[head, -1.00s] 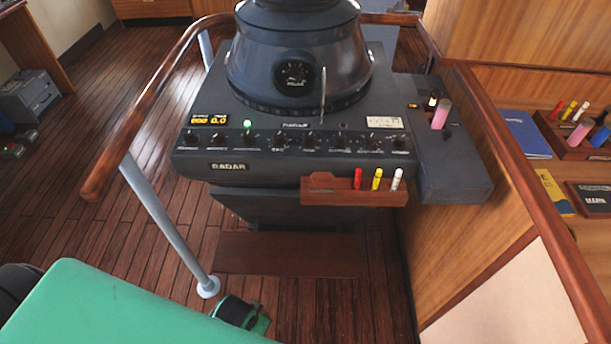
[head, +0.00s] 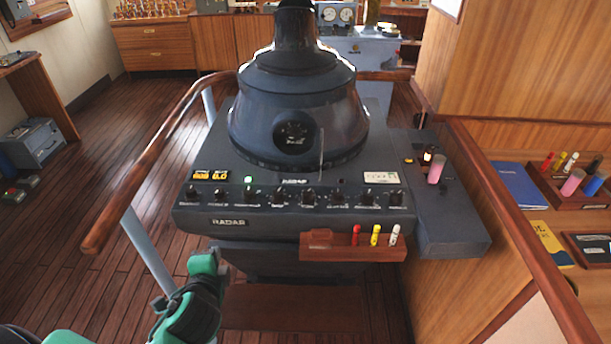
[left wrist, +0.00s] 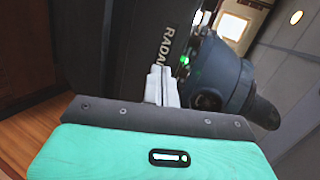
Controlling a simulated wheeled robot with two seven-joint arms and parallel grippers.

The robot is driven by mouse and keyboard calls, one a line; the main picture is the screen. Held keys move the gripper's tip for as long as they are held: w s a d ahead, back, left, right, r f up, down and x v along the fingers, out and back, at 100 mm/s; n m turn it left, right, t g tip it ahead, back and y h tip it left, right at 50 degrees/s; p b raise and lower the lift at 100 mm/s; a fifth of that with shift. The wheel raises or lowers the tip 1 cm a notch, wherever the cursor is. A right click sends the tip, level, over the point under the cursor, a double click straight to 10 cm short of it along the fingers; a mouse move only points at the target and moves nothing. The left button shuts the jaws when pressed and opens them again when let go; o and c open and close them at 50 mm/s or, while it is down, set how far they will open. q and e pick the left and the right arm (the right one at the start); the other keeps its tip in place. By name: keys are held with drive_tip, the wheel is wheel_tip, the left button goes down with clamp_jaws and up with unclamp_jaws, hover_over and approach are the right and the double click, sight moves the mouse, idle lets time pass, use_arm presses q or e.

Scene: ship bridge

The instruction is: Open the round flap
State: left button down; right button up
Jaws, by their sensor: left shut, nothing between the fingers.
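The round flap (head: 296,136) is a dark disc on the front of the dark blue-grey radar hood (head: 345,117). It looks shut against the hood, though its hinge cannot be made out. In the left wrist view the flap (left wrist: 207,101) shows dark on the hood, right of the fingers. My left gripper (head: 222,267) is low in front of the radar console, below its front edge and to the left, well apart from the flap. Its pale fingers (left wrist: 161,86) are together and empty in the left wrist view. My right gripper is not in view.
The radar console (head: 265,222) has a row of knobs and a wooden pen rack (head: 350,247) on its front. A wooden handrail (head: 150,150) curves around the left side. A side box with a pink cylinder (head: 436,170) stands at the right.

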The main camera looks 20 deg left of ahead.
use_arm(q)
drive_tip(key=w+d+r+m+t+h, duration=0.1)
drive_tip(key=w+r+m+t+h, duration=0.25)
drive_tip(key=r+m, duration=0.5)
drive_tip(key=w+d+r+m+t+h, duration=0.15)
drive_tip(key=w+r+m+t, duration=0.35)
drive_tip(key=m, duration=0.7)
drive_tip(key=w+d+f+m+g+h+p, duration=0.2)
drive_tip(key=w+d+m+g+h+p, duration=0.4)
drive_tip(key=m, duration=2.1)
drive_tip(key=w+d+h+p, duration=0.1)
drive_tip(key=w+d+h, duration=0.3)
drive_tip(key=w+d, duration=0.2)
drive_tip(key=shift+w+p, duration=0.3)
drive_tip(key=shift+w, duration=0.4)
drive_tip(key=shift+d, duration=0.15)
